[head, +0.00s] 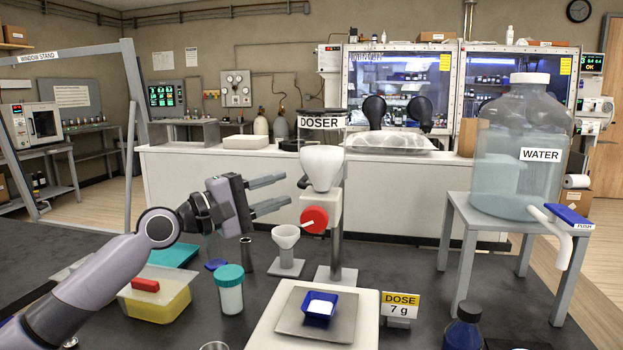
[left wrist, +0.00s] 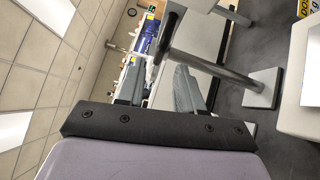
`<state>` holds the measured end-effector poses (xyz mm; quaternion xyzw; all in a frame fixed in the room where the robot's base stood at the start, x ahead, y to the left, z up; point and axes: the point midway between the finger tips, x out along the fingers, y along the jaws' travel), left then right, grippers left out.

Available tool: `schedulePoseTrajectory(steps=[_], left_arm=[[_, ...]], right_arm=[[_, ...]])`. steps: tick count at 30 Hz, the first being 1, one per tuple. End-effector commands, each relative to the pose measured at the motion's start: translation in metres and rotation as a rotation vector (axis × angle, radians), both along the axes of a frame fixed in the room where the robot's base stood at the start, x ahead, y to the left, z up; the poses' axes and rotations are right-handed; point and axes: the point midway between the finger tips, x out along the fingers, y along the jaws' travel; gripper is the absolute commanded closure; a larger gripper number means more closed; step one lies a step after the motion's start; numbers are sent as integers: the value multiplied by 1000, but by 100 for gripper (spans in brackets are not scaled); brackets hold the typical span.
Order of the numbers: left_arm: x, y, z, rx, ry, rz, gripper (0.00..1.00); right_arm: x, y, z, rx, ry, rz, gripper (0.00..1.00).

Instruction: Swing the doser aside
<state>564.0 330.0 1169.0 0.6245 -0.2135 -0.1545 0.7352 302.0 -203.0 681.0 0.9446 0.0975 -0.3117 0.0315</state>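The doser (head: 322,170) is a white funnel-shaped head with a clear hopper on top and a red knob (head: 314,220) on its front. It hangs on a grey post (head: 336,250) above the balance (head: 318,312), where a blue weighing boat (head: 319,306) with white contents sits on the pan. My left gripper (head: 287,190) is open and empty, just left of the doser, its fingers pointing at it. In the left wrist view, the open fingers (left wrist: 157,85) have the post (left wrist: 220,72) beside them to the right. My right gripper is out of view.
A small white funnel on a stand (head: 286,245) and a teal-lidded jar (head: 230,290) stand below my left gripper. A water carboy (head: 515,170) stands on a grey stand at right. A "DOSE 7 g" sign (head: 400,306) is right of the balance.

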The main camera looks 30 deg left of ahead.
Motion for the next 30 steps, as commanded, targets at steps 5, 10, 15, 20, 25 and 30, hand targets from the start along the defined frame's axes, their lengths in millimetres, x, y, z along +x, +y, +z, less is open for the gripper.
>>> schedulePoseTrajectory(steps=[5,10,15,20,25,30], left_arm=[[19,-12,7,-4,-3,-3,64],[38,-23,10,-2,-4,-1,64],[52,-30,10,0,-2,-1,64],[55,-32,9,1,-2,-1,64],[55,-32,9,1,-2,-1,64],[55,-32,9,1,-2,-1,100]], right_arm=[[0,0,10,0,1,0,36],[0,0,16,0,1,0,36],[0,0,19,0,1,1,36],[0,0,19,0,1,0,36],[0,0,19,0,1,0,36],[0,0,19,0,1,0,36]])
